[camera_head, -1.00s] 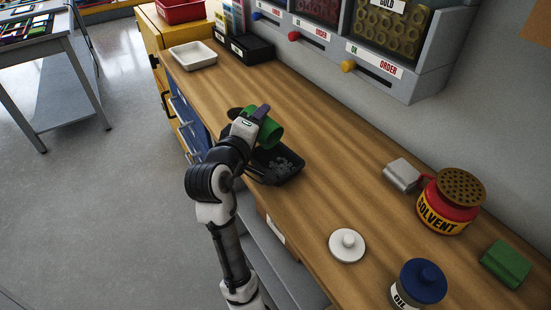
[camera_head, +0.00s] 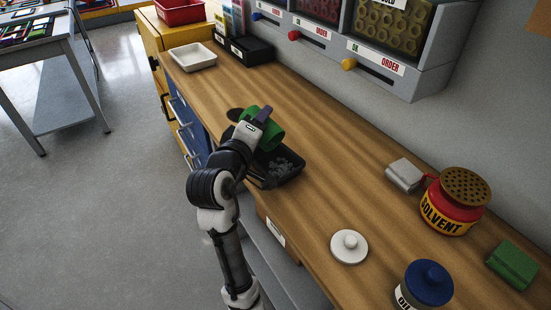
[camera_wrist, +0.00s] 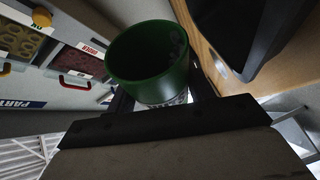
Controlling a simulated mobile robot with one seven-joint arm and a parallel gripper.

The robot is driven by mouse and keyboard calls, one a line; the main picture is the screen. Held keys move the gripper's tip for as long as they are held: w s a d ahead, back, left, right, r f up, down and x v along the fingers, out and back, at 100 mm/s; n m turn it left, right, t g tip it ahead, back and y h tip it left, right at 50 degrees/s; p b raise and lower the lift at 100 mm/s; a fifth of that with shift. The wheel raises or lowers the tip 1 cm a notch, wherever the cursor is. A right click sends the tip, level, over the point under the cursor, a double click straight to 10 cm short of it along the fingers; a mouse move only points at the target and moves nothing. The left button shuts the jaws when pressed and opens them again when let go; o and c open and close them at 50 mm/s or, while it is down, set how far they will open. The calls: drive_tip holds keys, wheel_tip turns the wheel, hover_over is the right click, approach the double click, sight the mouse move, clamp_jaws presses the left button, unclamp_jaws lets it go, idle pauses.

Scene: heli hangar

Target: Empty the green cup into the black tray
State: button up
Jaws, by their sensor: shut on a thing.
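The green cup (camera_head: 272,132) is tipped on its side above the black tray (camera_head: 292,172) in the head view. My gripper (camera_head: 262,118) is shut on the cup. Small grey pieces lie in the tray below the cup's mouth. In the wrist view the cup (camera_wrist: 150,62) shows its open mouth and dark inside, held between the fingers of my gripper (camera_wrist: 165,98); small dark spots show inside near its right wall, and I cannot tell what they are. The tray (camera_wrist: 240,30) shows as a dark shape at upper right.
A red-and-yellow solvent can (camera_head: 450,203), a white lid (camera_head: 349,247), a blue-lidded oil jar (camera_head: 425,284), a green block (camera_head: 512,264) and a grey metal piece (camera_head: 404,175) stand to the right. A white tray (camera_head: 193,56) is at the far end. Dispensers (camera_head: 385,70) line the wall.

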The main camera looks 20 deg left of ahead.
drive_tip(key=shift+s+d+r+m+t+b, duration=0.1)
drive_tip(key=shift+d+r+m+t+b, duration=0.15)
drive_tip(key=shift+m+b, duration=0.3)
idle(0.5)
drive_tip(key=shift+a+p, duration=0.1)
drive_tip(key=shift+p, duration=0.2)
